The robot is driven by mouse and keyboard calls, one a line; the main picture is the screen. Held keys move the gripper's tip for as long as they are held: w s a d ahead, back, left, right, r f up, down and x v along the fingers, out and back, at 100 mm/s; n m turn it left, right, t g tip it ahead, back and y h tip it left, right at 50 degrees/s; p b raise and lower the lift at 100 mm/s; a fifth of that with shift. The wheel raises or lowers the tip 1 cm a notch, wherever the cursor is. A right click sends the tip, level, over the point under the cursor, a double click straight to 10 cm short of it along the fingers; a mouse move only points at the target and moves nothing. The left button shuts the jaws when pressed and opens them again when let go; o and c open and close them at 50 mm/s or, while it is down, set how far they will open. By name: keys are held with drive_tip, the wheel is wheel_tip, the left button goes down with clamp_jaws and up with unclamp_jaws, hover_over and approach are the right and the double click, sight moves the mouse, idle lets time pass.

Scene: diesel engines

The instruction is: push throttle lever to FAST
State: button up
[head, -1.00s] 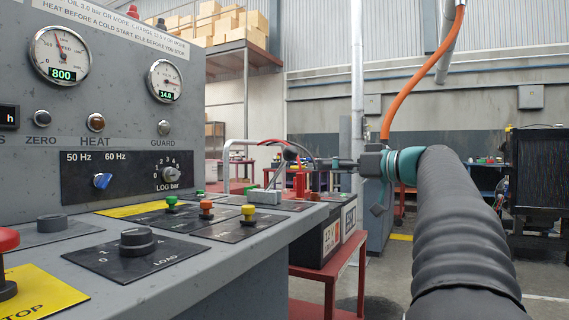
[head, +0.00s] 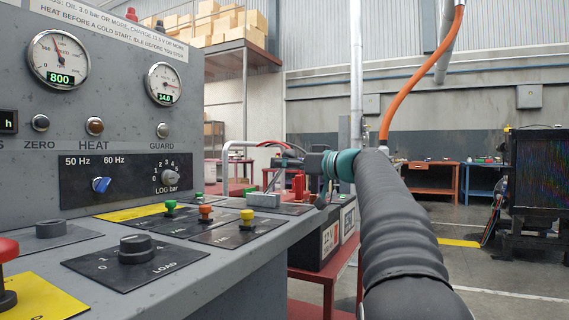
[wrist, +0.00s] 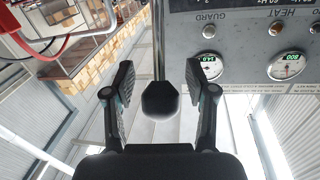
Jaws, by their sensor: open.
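The throttle lever shows in the wrist view as a thin rod with a dark faceted knob (wrist: 160,99). The knob sits between the two spread fingers of my gripper (wrist: 160,76), with a visible gap on each side. In the head view my gripper (head: 289,160) is at the far right end of the control desk, small and seen from behind. The knob is hard to pick out there against the dark fingers. No FAST marking is readable in either view.
The grey control panel (head: 120,128) carries gauges, the left one reading 800. The desk holds a load knob (head: 137,246), coloured buttons and a red stop button (head: 5,270). A bent metal rail (head: 228,155) stands close behind my gripper. Open floor lies to the right.

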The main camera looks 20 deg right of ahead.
drive_tip(key=shift+w+a, duration=0.15)
drive_tip(key=shift+w, duration=0.15)
clamp_jaws()
drive_tip(key=shift+a, duration=0.1)
drive_tip(key=shift+r, duration=0.15)
